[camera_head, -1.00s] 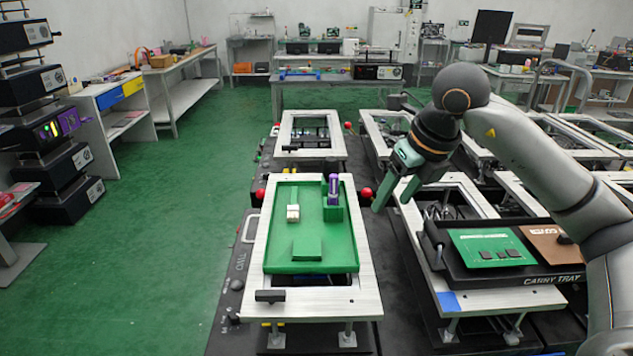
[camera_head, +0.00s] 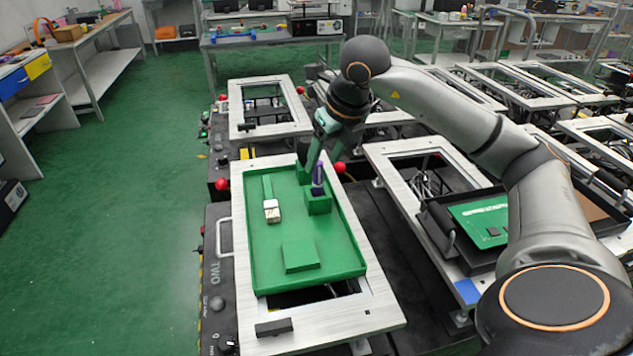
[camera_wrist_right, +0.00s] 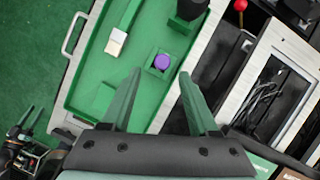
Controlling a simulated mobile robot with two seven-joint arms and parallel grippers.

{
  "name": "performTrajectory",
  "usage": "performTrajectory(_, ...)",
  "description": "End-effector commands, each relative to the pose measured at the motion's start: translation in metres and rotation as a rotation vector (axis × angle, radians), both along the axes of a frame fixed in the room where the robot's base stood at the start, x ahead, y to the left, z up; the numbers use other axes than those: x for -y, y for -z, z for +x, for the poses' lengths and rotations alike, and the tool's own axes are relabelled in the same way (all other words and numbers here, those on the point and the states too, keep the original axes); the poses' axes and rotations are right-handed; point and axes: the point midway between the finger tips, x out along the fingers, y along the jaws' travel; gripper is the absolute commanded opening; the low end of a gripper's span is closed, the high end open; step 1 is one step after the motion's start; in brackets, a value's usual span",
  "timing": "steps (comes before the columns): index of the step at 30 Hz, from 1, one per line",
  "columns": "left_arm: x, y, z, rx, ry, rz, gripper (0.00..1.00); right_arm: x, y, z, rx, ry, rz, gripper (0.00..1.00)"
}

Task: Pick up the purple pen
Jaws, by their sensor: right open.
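The purple pen (camera_head: 318,178) stands upright in a green holder block (camera_head: 318,203) at the right side of a green tray (camera_head: 340,258). In the right wrist view the pen (camera_wrist_right: 162,61) shows end-on as a round purple top. My right gripper (camera_head: 309,158) is open and empty, with its fingers pointing down close to the pen. In the right wrist view the pen top appears just beyond the gap between my right fingertips (camera_wrist_right: 160,75). A dark device with thin green prongs (camera_wrist_right: 24,135) at lower left may be my left gripper; its jaws are unclear.
A white block (camera_head: 271,211) lies in the tray, left of the holder. A low green block (camera_head: 299,256) is nearer the front. A metal frame (camera_head: 376,313) surrounds the tray, with red ball knobs (camera_head: 222,184) beside it. A black carry tray (camera_head: 444,237) stands to the right.

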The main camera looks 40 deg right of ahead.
Motion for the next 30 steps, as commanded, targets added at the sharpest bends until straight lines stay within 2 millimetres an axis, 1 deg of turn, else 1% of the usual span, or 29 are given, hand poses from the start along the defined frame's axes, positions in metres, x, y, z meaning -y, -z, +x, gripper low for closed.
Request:
performTrajectory(1, 0.000, 0.000, 0.000, 0.000, 0.000, 0.000, 0.50, 0.000, 0.006, 0.002, -0.001, 0.000, 0.000, 0.60)
performTrajectory(7, 0.000, -0.001, 0.000, 0.000, 0.000, 0.000, 0.50, 0.002, 0.019, 0.008, -0.002, 0.001, 0.001, 0.60)
performTrajectory(12, 0.000, -0.005, 0.000, 0.000, 0.000, 0.000, 0.50, 0.005, 0.043, 0.018, -0.004, 0.001, 0.002, 0.60)
performTrajectory(15, 0.000, -0.005, 0.000, 0.000, 0.000, 0.000, 0.50, 0.005, 0.053, 0.023, -0.001, 0.000, 0.001, 0.60)
performTrajectory(18, 0.000, -0.006, 0.001, 0.001, 0.000, 0.000, 0.50, 0.005, 0.058, 0.025, 0.000, 0.000, 0.001, 0.60)
performTrajectory(24, 0.000, -0.006, 0.001, 0.002, 0.000, 0.000, 0.50, 0.005, 0.059, 0.025, 0.001, 0.000, 0.001, 0.60)
performTrajectory(26, 0.000, -0.006, 0.001, 0.002, 0.000, 0.000, 0.50, 0.005, 0.058, 0.025, 0.001, 0.000, 0.001, 0.55)
performTrajectory(30, 0.000, -0.006, 0.001, 0.003, 0.000, -0.001, 0.50, 0.005, 0.058, 0.025, 0.001, 0.000, 0.001, 0.39)
